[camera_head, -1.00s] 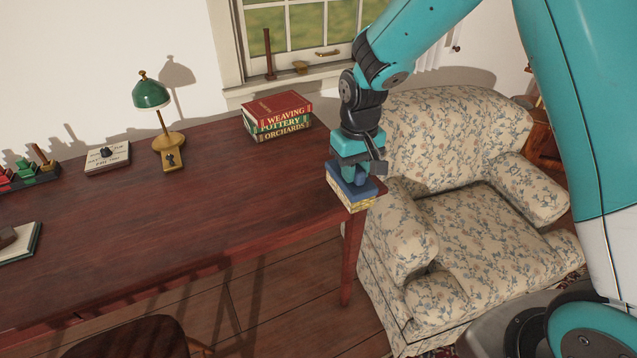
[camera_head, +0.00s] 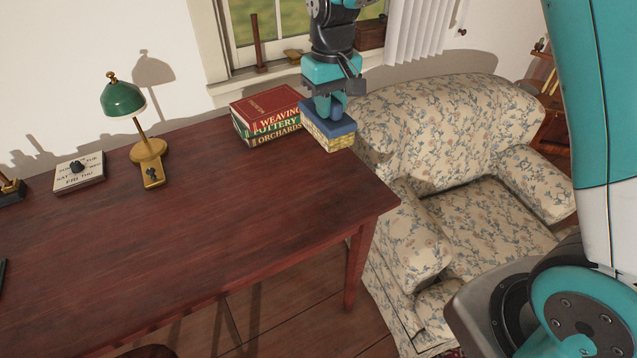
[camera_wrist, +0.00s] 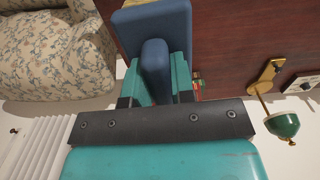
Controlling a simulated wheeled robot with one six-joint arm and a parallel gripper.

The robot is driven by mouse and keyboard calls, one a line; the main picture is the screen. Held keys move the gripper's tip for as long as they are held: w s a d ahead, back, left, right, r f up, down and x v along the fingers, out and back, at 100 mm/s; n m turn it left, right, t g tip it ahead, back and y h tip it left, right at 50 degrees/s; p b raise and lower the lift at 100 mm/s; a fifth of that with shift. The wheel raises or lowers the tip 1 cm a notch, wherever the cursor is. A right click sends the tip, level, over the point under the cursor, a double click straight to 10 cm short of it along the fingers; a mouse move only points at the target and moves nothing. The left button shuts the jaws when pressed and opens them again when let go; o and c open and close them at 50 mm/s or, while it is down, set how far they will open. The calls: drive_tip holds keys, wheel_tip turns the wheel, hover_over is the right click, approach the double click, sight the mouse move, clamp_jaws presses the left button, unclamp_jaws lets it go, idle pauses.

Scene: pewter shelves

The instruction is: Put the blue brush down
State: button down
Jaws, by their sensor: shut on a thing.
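The blue brush (camera_head: 327,122) has a flat blue block with a blue grip on top and pale yellow bristles underneath. My gripper (camera_head: 325,106) is shut on the brush's grip and holds it with the bristles facing down. In the head view the brush is just right of the book stack, over the far right part of the desk. I cannot tell whether the bristles touch anything. In the wrist view the brush (camera_wrist: 155,60) sits between the two teal fingers, and its bristles are hidden.
The dark red desk (camera_head: 200,230) has wide bare room in front. A stack of books (camera_head: 268,115) is close left of the brush. A green lamp (camera_head: 125,100) and a small calendar block (camera_head: 79,172) stand further left. A floral armchair (camera_head: 440,130) stands right of the desk.

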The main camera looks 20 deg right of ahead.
wheel_tip(320, 180, down, 20)
drive_tip(key=shift+w+a+r+p, duration=0.1)
drive_tip(key=shift+w+p, duration=0.05)
drive_tip(key=shift+p, duration=0.7)
drive_tip(key=c, duration=1)
unclamp_jaws()
drive_tip(key=shift+o, duration=0.2)
